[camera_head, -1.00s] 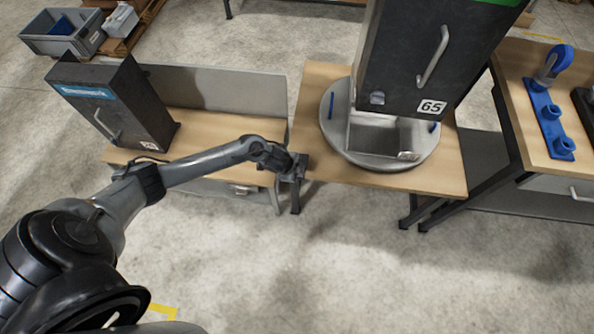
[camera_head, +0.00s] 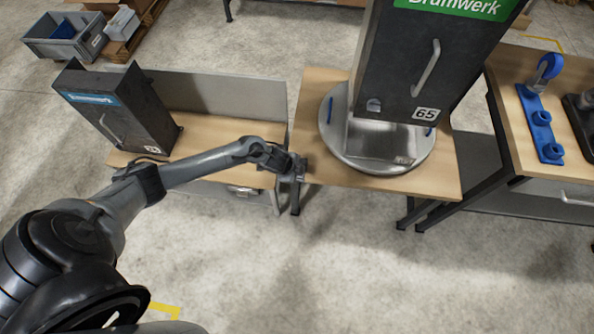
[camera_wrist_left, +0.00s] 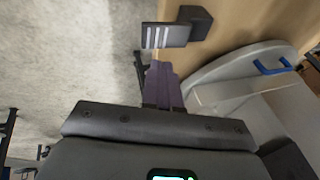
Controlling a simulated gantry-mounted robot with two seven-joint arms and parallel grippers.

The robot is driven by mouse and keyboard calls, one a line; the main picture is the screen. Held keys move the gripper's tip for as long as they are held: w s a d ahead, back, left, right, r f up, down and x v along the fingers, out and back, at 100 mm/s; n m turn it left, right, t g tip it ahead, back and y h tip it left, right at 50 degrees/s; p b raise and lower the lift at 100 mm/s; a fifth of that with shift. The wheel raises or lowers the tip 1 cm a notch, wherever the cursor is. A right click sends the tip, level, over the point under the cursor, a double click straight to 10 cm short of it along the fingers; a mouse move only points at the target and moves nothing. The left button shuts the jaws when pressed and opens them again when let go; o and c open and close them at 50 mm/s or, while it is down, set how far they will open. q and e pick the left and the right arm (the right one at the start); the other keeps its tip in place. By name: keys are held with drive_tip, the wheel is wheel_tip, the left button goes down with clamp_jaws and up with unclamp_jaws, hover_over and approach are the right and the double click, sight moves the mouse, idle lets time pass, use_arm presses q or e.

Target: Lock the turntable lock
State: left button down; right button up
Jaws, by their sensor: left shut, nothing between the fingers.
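The round grey turntable (camera_head: 342,148) sits on a wooden table and carries a tall black dispenser (camera_head: 420,75) labelled 65. In the left wrist view a dark bracket with a pale-striped plate (camera_wrist_left: 165,36), which looks like the turntable lock, sits at the table's edge. My left gripper (camera_head: 299,170) is at the table's front left corner and hides most of this part in the head view. In the wrist view the shut, empty left gripper (camera_wrist_left: 161,68) points at the bracket, with its tips just below the striped plate. I cannot tell whether they touch. My right gripper is not in view.
A smaller black dispenser (camera_head: 115,110) stands on the left table. Blue parts (camera_head: 540,122) stand on the right table. The turntable rim (camera_wrist_left: 215,62) with a blue handle (camera_wrist_left: 272,67) lies right of the gripper in the wrist view. Open floor lies in front.

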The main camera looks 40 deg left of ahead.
use_arm(q)
drive_tip(key=d+p+v, duration=0.1)
drive_tip(key=p+v, duration=0.2)
drive_tip(key=v, duration=0.8)
drive_tip(key=shift+a+r, duration=0.2)
drive_tip(key=shift+a, duration=0.1)
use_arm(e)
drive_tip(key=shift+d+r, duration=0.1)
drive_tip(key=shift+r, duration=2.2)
